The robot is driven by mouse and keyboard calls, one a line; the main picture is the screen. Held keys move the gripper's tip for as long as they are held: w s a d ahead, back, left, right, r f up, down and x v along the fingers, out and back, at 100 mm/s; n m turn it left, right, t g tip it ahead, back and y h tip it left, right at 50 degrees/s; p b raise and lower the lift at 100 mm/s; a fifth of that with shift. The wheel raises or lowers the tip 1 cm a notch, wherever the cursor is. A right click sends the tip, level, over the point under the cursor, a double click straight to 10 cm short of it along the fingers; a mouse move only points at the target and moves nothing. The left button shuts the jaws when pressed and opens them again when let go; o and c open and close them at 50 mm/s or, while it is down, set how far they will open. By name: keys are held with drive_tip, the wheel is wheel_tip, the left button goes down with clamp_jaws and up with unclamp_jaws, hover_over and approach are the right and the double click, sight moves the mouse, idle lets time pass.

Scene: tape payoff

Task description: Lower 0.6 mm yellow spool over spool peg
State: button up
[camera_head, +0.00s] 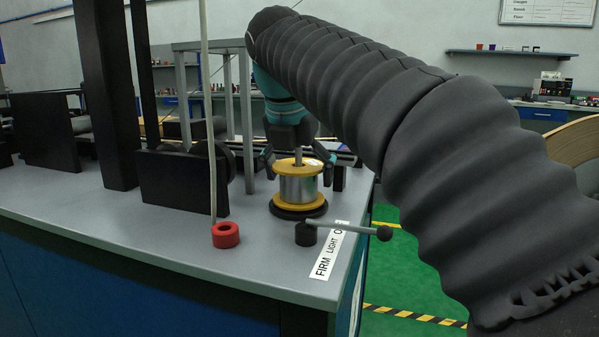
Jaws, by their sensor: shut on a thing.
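The yellow spool (298,188) has yellow flanges and a silvery wound core. It stands upright near the table's right end. The grey spool peg (298,156) shows above the top flange, at the spool's middle. The lower flange is at a black round base (298,211); I cannot tell whether it rests on it or hangs just above. My gripper (297,167) comes from above, with one finger on each side of the top flange, and is shut on the spool. The far side of the spool is hidden.
A black lever (345,228) with a ball end stands in front of the spool, beside a white label strip (331,250). A red collar (225,235) with an upright rod is to the left. Black plates (182,183) and a grey frame (246,120) stand behind.

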drive_tip(key=o, duration=1.2)
drive_tip(key=v, duration=1.2)
drive_tip(key=shift+d, duration=0.1)
